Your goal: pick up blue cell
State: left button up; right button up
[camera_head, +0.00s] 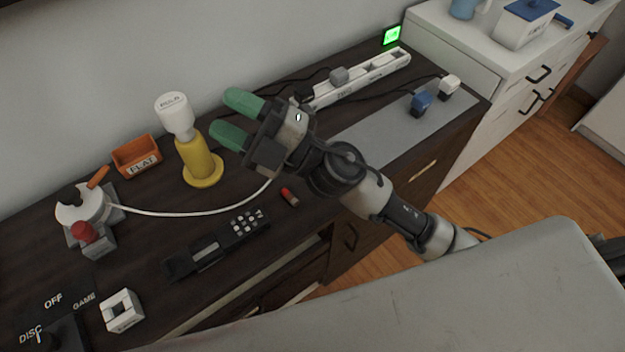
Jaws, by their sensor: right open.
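My right gripper (237,118) reaches over the dark cabinet top from the lower right. Its two green fingers are apart, with nothing seen between them, and they point left near the white bulb-shaped top of a yellow stand (196,160). I cannot make out a clear blue cell. A small red cell-like cylinder (290,197) lies below the gripper, near the cabinet's front edge. A blue block (421,102), which looks like a plug with a dark cord, sits on the grey mat to the right of the gripper. My left gripper is not in view.
An orange tray (136,158), a white device with a cable (83,205), a black remote (217,246) and a white square block (122,310) stand on the left. A white power strip (362,78) lies behind the gripper. The grey mat (375,130) is mostly bare.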

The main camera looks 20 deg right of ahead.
jog(key=s+a+f+n+g, duration=0.3)
jog(key=s+a+n+g, duration=0.15)
jog(key=n+g, duration=0.75)
notch_tip(320, 180, down, 8)
jog(key=d+n+g+h, duration=0.2)
jog(key=n+g+h, duration=0.15)
jog(key=h, duration=0.45)
jog(key=w+d+f+t+h, duration=0.2)
jog(key=w+d+f+h, duration=0.15)
jog(key=d+h, duration=0.35)
jog(key=w+d+f+t+h, duration=0.15)
jog(key=w+d+h, duration=0.3)
jog(key=d, duration=0.45)
jog(key=f, duration=1)
jog(key=shift+s+a+p, duration=0.15)
jog(key=shift+a+p, duration=0.15)
jog(key=shift+c, duration=0.4)
grip_shut()
